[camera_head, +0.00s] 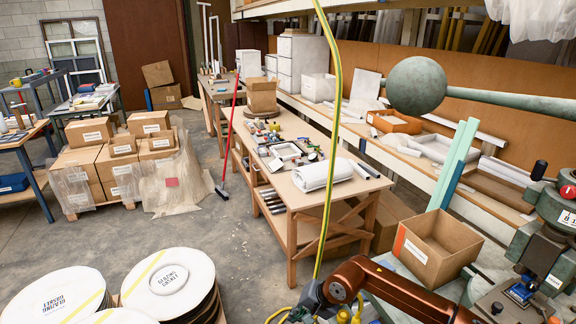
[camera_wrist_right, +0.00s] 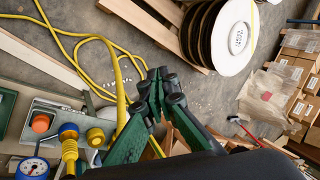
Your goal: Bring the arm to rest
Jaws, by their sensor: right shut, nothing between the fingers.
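My right gripper (camera_wrist_right: 158,85) shows in the right wrist view with its green and black fingers together and nothing between them. Behind the fingertips are the floor and a yellow hose. In the head view my copper-coloured arm crosses the bottom edge, right of centre; I cannot clearly make out its fingers there. The fly press (camera_head: 556,215) stands at the right, green-grey. Its ball weight (camera_head: 416,86) sticks out to the left on a long bar. My left gripper is in neither view.
An open cardboard box (camera_head: 437,247) sits left of the press. A yellow-green hose (camera_head: 334,120) hangs by the wooden workbench (camera_head: 310,199). Large round reels (camera_head: 168,284) stand at lower left. The wrist view shows a gauge (camera_wrist_right: 33,168) and coloured fittings. Floor (camera_head: 130,237) is clear at centre left.

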